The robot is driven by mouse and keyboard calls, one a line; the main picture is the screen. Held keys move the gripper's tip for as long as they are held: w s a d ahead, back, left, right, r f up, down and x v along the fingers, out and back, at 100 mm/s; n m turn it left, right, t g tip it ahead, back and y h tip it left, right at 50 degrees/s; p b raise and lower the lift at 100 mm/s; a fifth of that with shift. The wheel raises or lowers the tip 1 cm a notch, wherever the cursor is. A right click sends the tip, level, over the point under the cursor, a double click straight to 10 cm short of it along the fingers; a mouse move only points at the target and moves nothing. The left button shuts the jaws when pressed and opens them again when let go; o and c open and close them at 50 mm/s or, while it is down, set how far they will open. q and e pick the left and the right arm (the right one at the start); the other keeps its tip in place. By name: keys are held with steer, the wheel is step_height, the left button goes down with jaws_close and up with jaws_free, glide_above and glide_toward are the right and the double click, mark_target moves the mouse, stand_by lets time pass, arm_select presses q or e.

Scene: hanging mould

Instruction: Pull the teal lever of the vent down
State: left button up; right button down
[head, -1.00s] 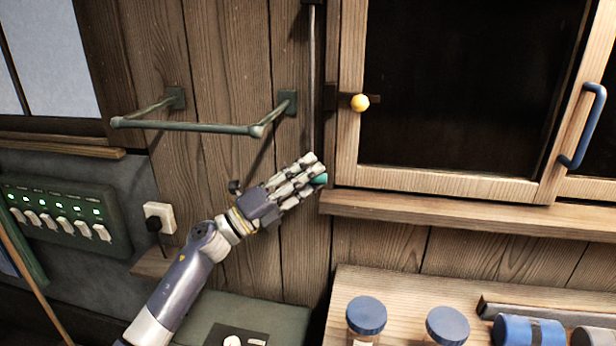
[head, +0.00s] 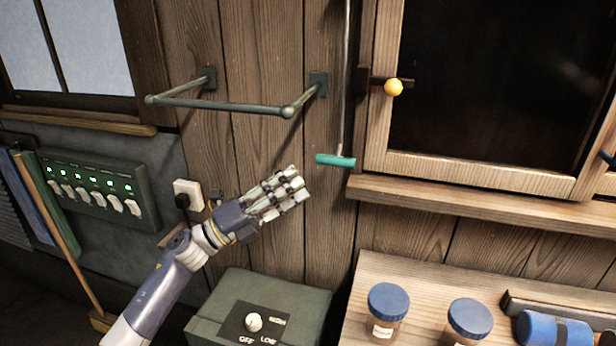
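The teal lever (head: 336,160) is a short crossbar at the bottom of a thin metal rod (head: 345,90) that runs up out of the top of the head view, beside the cabinet frame. My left gripper (head: 297,185) is below and to the left of the lever, with a visible gap between them. Its fingers are extended and hold nothing that I can see. The vent itself is not in view. My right gripper is not in view.
A green wall rail (head: 220,104) juts out at the upper left. The cabinet (head: 470,170) with a yellow knob (head: 393,88) and its ledge stand right of the lever. Below are a green box (head: 290,290) with a dial and a shelf with blue-lidded jars (head: 388,300).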

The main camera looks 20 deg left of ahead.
arm_select(q)
steer(key=shift+s+a+f, duration=0.15)
steer(key=shift+s+a, duration=0.1)
